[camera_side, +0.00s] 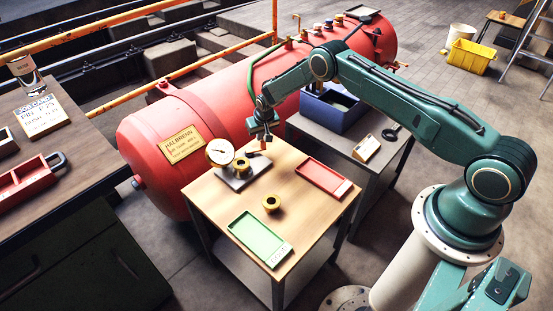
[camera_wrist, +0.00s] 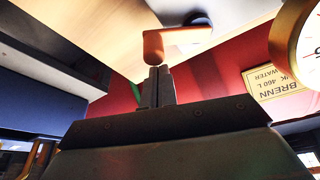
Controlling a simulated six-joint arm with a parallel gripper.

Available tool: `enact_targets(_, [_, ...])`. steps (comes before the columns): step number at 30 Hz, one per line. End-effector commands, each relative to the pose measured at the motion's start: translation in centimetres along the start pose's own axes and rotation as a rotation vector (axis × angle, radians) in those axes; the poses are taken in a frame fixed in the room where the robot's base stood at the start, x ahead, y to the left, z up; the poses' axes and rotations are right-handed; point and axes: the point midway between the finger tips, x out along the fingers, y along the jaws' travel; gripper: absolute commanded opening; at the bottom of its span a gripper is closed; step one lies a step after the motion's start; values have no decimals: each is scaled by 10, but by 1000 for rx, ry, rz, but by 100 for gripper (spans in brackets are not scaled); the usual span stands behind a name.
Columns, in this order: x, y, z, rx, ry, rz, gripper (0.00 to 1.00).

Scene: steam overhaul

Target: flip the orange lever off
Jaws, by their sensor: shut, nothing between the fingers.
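The orange lever (camera_wrist: 178,40) is in the upper middle of the wrist view, its bent left end right at my fingertips. A grey round mount (camera_wrist: 198,19) shows behind it. My gripper (camera_wrist: 160,70) is shut and empty, its tips touching or almost touching that end; I cannot tell which.
The wooden table (camera_side: 215,196) also bears a loose brass ring (camera_side: 271,203), a green tray (camera_side: 258,238) and a red tray (camera_side: 323,179). The large red tank (camera_side: 150,140) lies close behind. A blue bin (camera_side: 335,112) stands to the right.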

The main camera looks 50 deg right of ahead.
Motion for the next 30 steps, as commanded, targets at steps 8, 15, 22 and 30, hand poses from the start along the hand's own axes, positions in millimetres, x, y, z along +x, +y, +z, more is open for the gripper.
enact_targets(8, [-2,0,5,0,0,0,0])
enact_targets(15, [-2,0,5,0,0,0,0])
enact_targets(22, [-2,0,5,11,0,3,0])
enact_targets(30, [-3,1,8,50,0,18,0])
